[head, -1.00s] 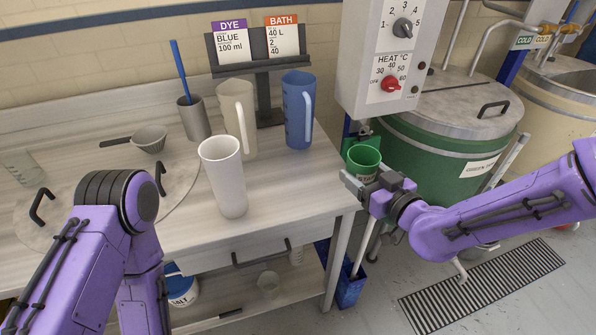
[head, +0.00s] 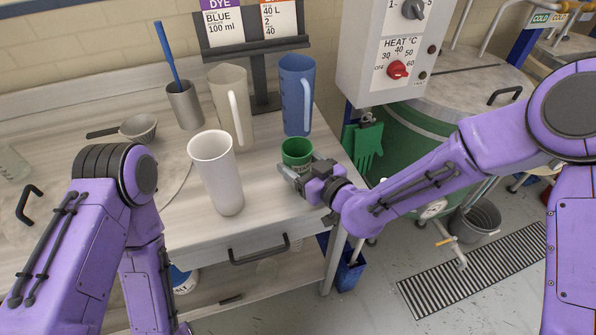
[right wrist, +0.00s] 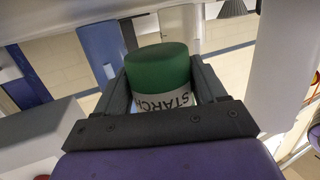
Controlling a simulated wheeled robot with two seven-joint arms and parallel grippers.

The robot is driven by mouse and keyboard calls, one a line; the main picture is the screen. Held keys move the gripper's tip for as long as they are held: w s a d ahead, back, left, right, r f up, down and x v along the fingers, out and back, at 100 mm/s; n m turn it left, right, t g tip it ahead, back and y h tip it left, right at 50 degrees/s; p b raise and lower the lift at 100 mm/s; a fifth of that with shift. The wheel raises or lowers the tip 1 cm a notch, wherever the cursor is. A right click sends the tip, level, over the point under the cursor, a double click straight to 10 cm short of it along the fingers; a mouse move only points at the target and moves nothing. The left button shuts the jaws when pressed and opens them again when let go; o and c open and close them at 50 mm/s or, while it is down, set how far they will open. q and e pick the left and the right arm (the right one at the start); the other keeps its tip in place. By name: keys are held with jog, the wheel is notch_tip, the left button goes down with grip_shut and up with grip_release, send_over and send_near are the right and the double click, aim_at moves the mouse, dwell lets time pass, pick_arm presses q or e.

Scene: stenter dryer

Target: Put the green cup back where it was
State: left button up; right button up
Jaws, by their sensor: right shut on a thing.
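The green cup (head: 297,150) is held in my right gripper (head: 304,178), at the right part of the table, just in front of the blue jug. In the right wrist view the green cup (right wrist: 158,68) sits between both fingers, with a white label reading "STARCH" partly hidden by the gripper. The gripper is shut on it. Whether the cup's base touches the tabletop cannot be told. My left arm shows at the left, but its gripper is out of view.
A white cup (head: 217,175) stands to the left of the green cup. The blue jug (head: 296,95) and a beige jug (head: 231,105) stand behind, by the sign stand (head: 262,60). The control box (head: 385,55) is at the right. Bare tabletop (head: 258,205) lies in front.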

jog(key=f, duration=0.2)
jog(key=shift+s+a+f, duration=0.25)
jog(key=shift+a+f, duration=0.05)
jog(key=shift+f, duration=0.05)
jog(key=shift+w+f, duration=0.15)
jog(key=shift+f, duration=0.2)
jog(key=shift+w+d, duration=0.1)
jog(key=shift+f, duration=0.2)
jog(key=o, duration=0.8)
jog(key=shift+o, duration=1.3)
jog(key=shift+s+r, duration=0.2)
jog(key=shift+r, duration=0.1)
jog(key=b+v, duration=0.2)
jog(key=v, duration=0.9)
jog(key=shift+s+d+b, duration=0.25)
jog(key=shift+d+b, duration=0.15)
